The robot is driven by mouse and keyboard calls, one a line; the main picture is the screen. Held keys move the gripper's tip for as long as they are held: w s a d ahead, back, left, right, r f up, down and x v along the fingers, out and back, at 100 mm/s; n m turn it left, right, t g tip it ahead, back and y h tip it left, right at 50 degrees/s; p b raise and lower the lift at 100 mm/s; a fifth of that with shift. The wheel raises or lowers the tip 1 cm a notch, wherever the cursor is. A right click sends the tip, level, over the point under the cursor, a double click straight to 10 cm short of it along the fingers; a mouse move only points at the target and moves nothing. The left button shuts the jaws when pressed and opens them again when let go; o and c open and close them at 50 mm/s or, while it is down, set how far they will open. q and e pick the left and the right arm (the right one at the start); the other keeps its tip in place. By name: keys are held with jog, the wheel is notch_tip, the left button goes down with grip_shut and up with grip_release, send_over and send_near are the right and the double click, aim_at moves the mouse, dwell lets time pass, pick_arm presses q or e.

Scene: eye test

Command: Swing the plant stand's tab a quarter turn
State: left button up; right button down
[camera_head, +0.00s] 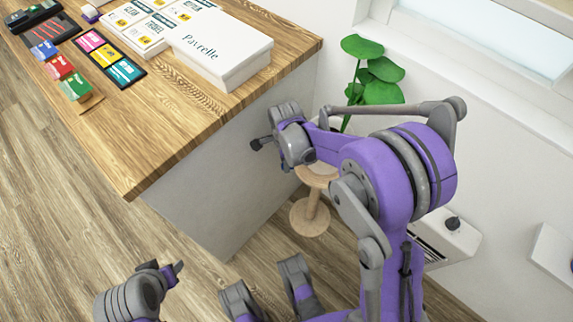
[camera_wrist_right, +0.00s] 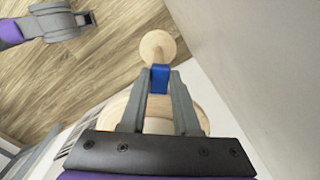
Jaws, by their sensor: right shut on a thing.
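The plant stand (camera_head: 312,216) is pale wood with a round base, a thin post and a round top. It stands on the floor by the counter's end, partly hidden by my right arm. In the right wrist view its base (camera_wrist_right: 158,43) is beyond my fingertips and its top (camera_wrist_right: 196,115) lies beneath the fingers. The blue tab (camera_wrist_right: 159,80) is between the fingertips of my right gripper (camera_wrist_right: 160,72), which is shut on it. The tab is hidden in the head view, where my right gripper (camera_head: 300,158) is above the stand. My left gripper (camera_head: 172,272) is at lower left, away from the stand; its opening is unclear.
A wooden-topped counter (camera_head: 150,130) stands left of the stand, with a white box (camera_head: 222,50) and several coloured packets near its back. A green plant (camera_head: 375,75) is behind my right arm. A white unit with a dark knob (camera_head: 452,236) is at right. Open floor lies at left.

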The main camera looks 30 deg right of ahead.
jog(key=shift+w+d+m, duration=0.1)
jog(key=shift+w+m, duration=0.2)
dwell(0.4)
jog(key=c, duration=0.6)
grip_release()
jog(key=shift+c, duration=0.2)
notch_tip(320, 180, up, 11)
jog(key=p, duration=0.2)
jog(key=shift+p, duration=0.35)
jog(key=shift+f, duration=0.1)
